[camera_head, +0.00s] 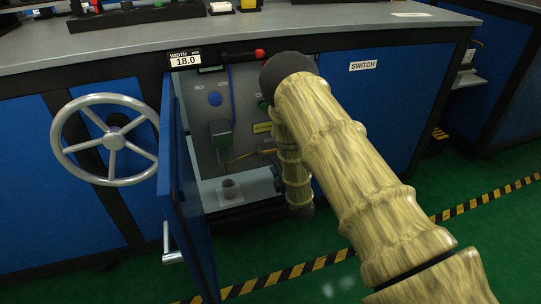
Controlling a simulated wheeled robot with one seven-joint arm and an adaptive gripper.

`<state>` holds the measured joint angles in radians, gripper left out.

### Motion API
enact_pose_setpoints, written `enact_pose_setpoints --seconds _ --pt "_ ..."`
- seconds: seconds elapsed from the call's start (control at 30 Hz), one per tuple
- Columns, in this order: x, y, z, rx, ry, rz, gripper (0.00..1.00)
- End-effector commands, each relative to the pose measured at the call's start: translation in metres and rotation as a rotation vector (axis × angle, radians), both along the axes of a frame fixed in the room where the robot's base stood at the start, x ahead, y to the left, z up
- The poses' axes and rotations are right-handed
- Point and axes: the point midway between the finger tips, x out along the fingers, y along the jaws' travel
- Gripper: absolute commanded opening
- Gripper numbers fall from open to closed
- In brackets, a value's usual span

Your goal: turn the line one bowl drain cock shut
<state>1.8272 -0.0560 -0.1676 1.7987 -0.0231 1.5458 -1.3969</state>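The open cabinet bay (200,125) in the blue bench front shows a grey inner panel with fittings. A dark grey-green bowl-like unit (220,132) hangs on that panel. A thin brass-coloured line (242,157) runs from below it to the right, behind my arm. I cannot make out which part is the drain cock, or its position. My arm, in a yellowish sleeve, comes in from the lower right, bends at a dark joint and goes down in front of the bay's right side. My gripper is not visible.
A blue door (190,215) stands open at the bay's left, its handle (172,256) facing out. A spoked handwheel (104,140) is further left. A grey cup-like fitting (230,187) stands on the bay's shelf. Yellow-black tape (290,273) crosses the clear green floor.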

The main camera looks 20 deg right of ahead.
Motion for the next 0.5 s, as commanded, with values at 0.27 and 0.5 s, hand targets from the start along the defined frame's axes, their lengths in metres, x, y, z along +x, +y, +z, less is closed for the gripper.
enact_pose_setpoints --seconds 0.27,0.5 --pt "0.045 0.001 -0.003 0.002 -0.002 -0.001 0.36" --pt "0.077 0.003 -0.003 0.003 0.001 -0.001 0.36"
